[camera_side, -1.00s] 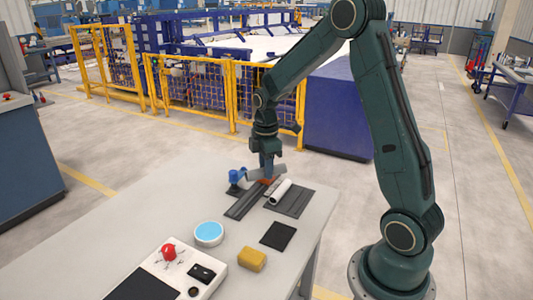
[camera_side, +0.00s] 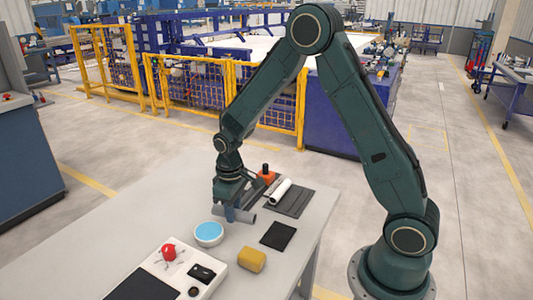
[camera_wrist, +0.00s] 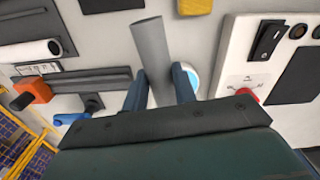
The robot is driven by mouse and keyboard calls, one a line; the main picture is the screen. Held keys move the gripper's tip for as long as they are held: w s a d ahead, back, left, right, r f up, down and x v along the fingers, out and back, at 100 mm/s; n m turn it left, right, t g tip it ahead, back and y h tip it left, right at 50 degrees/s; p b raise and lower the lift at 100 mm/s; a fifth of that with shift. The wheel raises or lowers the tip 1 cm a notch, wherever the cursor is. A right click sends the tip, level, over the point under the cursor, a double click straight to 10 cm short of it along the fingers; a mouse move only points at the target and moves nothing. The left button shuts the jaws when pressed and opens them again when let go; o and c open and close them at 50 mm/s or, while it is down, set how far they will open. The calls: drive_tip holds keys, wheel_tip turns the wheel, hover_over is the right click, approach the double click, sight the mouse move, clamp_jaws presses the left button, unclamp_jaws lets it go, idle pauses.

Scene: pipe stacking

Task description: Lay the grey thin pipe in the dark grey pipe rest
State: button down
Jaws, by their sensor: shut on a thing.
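My gripper (camera_side: 230,213) is shut on the grey thin pipe (camera_side: 247,217), holding it just above or near the table; the exact gap cannot be told. In the wrist view the grey pipe (camera_wrist: 150,45) runs lengthwise between the two fingers (camera_wrist: 160,72). A narrow, grooved dark grey rest (camera_wrist: 95,78) lies empty to the left of the pipe there, its length roughly crosswise to it. In the side view my gripper largely hides that rest. A wider dark grey grooved plate (camera_side: 298,204) carries a white pipe (camera_side: 281,191).
A blue-topped round dish (camera_side: 208,233) is close to my gripper. An orange block (camera_side: 267,177) and a blue part (camera_wrist: 72,117) are behind.

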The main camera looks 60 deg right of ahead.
drive_tip(key=shift+a+f+m, duration=0.35)
drive_tip(key=shift+a+m, duration=0.1)
drive_tip(key=shift+a, duration=0.25)
drive_tip(key=shift+a+f+m, duration=0.3)
drive_tip(key=shift+a+m, duration=0.15)
drive_tip(key=shift+a, duration=0.2)
wheel_tip(320, 180, up, 14)
drive_tip(key=n+t+y, duration=0.1)
drive_tip(key=n+t, duration=0.1)
drive_tip(key=n, duration=2.1)
hover_over(95, 289)
drive_tip(key=shift+m, duration=0.3)
drive_tip(key=f, duration=1.6)
drive_tip(key=shift+s+d, duration=0.15)
drive_tip(key=shift+s, duration=0.15)
drive_tip(key=shift+f, duration=2.15)
drive_tip(key=shift+f, duration=0.15)
